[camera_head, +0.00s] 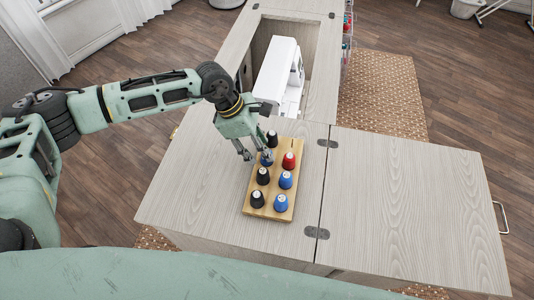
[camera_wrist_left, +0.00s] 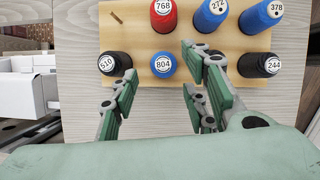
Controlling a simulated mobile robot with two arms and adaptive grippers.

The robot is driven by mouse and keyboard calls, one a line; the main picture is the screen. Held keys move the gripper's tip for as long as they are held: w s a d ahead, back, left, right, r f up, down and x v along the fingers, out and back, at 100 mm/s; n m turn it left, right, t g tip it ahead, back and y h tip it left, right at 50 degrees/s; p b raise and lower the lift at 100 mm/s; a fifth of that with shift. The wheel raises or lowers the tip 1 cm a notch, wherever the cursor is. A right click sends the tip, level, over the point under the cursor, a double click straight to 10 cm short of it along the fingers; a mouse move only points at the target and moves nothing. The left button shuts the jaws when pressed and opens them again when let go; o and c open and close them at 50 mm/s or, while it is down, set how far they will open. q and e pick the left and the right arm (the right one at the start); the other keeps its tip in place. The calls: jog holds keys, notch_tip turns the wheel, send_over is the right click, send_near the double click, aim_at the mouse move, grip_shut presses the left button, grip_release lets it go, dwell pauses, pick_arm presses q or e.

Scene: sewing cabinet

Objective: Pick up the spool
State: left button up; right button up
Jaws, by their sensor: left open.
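Several thread spools stand upright in two rows on a wooden board (camera_head: 249,208). Red spool 768 (camera_wrist_left: 162,15), blue 272 (camera_wrist_left: 210,15) and blue 378 (camera_wrist_left: 262,15) form one row. Black 510 (camera_wrist_left: 114,64), blue 804 (camera_wrist_left: 162,66) and black 244 (camera_wrist_left: 259,65) are in the other; a black spool (camera_head: 263,176) there is mostly hidden by a finger in the left wrist view. My left gripper (camera_head: 257,155) is open above the board. In the left wrist view, blue 804 shows between its fingers, which appear not to hold it. My right gripper is out of view.
The board rests on a light wood cabinet top (camera_head: 190,190). A white sewing machine (camera_head: 278,70) stands in the recess behind. A bare leaf (camera_head: 410,205) extends to the right, with free room. One bare peg (camera_wrist_left: 116,18) stands at a board corner.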

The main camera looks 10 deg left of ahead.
pick_arm(q)
jog(key=x, duration=0.3)
jog(key=shift+d+p, duration=0.2)
jog(key=shift+p, duration=0.1)
jog(key=shift+s+f, duration=0.1)
jog(key=shift+f, duration=0.05)
jog(key=c, duration=0.8)
